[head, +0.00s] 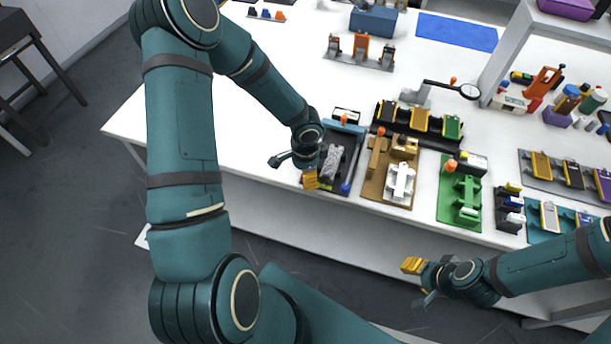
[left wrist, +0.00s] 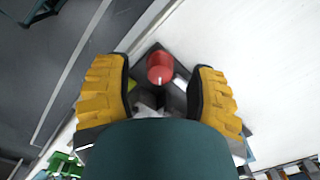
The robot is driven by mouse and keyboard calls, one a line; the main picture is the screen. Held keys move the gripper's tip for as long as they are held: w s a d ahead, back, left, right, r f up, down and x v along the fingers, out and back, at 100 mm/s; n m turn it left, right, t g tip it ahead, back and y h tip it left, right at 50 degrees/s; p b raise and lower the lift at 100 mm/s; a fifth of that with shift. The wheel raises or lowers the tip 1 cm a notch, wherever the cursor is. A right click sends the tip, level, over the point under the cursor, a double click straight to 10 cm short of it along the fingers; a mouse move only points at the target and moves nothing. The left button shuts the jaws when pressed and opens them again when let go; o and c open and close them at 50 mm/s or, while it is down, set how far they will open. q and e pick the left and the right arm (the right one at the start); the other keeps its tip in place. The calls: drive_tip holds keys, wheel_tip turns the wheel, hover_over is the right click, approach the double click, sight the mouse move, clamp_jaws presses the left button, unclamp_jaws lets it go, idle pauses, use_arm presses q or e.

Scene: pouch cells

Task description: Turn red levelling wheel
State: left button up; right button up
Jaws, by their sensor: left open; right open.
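The red levelling wheel (left wrist: 160,66) shows in the left wrist view as a red cylinder with a white mark on its near side. It sits on a dark fixture at the table's edge. My left gripper (left wrist: 162,82) is open, with one yellow finger on each side of the wheel and a visible gap to both. In the head view my left gripper (head: 310,180) is at the near left corner of the dark fixture (head: 350,160); the wheel is not clearly visible there. My right gripper (head: 412,266) is open and empty, off the table's front edge.
Right of the dark fixture stand a tan fixture (head: 374,188) with white parts and a green fixture (head: 446,205). A fixture with yellow and green blocks (head: 419,121) and a magnifier (head: 469,91) stand behind. The white table (head: 240,150) is clear to the left.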

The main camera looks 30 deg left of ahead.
use_arm(q)
drive_tip(key=shift+f, duration=0.45)
clamp_jaws()
drive_tip(key=shift+m, duration=0.3)
drive_tip(key=shift+m+p, duration=0.5)
drive_tip(key=shift+m, duration=2.2)
